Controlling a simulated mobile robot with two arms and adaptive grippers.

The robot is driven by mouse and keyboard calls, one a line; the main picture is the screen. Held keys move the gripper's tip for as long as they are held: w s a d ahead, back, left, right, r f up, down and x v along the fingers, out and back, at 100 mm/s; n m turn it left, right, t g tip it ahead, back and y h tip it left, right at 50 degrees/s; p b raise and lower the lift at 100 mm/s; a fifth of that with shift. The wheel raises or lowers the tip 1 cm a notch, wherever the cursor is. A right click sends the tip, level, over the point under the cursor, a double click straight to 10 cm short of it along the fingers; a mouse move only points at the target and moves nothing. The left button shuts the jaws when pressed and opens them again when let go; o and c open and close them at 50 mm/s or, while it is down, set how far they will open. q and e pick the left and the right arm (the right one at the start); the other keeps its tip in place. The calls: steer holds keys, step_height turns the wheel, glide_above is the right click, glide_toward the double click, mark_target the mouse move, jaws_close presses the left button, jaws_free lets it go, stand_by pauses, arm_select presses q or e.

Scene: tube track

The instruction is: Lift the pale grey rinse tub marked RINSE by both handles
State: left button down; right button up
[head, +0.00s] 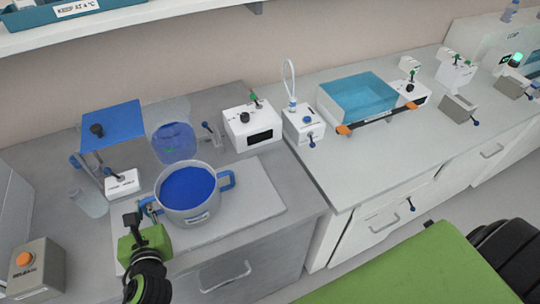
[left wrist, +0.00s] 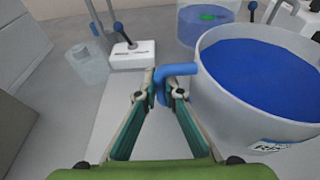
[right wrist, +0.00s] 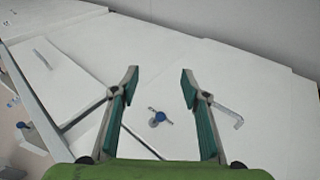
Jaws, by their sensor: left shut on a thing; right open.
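The pale grey rinse tub (head: 191,215) stands on a light board (head: 262,196), full of blue liquid. It has a blue handle on each side. My left gripper (head: 145,210) is shut on the tub's left handle (left wrist: 178,69), seen close in the left wrist view beside the tub wall (left wrist: 225,95). A label shows partly on the tub there. The right handle (head: 228,180) is free, with no gripper at it. My right gripper (right wrist: 160,76) is open and empty, facing white cabinet fronts, away from the tub.
A blue-topped stand (head: 112,125) and a clear beaker (head: 88,202) are left of the tub. A clear vessel of blue liquid (head: 175,144) stands behind it. White devices (head: 252,128) and a teal bath (head: 356,97) are to the right. A box with an orange button (head: 36,268) is front left.

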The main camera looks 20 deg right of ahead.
steer(key=w+d+r+t+h, duration=0.1)
steer(key=w+d+r, duration=0.35)
steer(key=r, duration=0.35)
steer(key=w+d+r+t+h, duration=0.1)
steer(key=w+d+r, duration=0.2)
steer(key=d+r, duration=0.4)
steer(key=w+d+r+t+h, duration=0.15)
steer(key=w+d+r, duration=0.25)
steer(key=r, duration=0.4)
steer(key=w+a+r+n+t+y, duration=0.1)
steer(key=w+a+r+n+t, duration=0.15)
steer(key=w+a, duration=0.4)
steer(key=w+a+r+n+t+y, duration=0.1)
steer(key=w+a+r+t+y, duration=0.2)
steer(key=w, duration=0.6)
steer(key=w+a+r+n+t+y, duration=0.25)
steer(key=w+a, duration=0.25)
steer(key=a, duration=0.4)
steer(key=w+a+r+n+t+y, duration=0.25)
steer(key=w+a, duration=0.25)
steer(key=a, duration=0.3)
steer(key=n+g+y, duration=1.4)
steer(key=y, duration=0.2)
glide_toward(226, 171)
steer(key=x, duration=1)
steer(key=shift+f, duration=0.4)
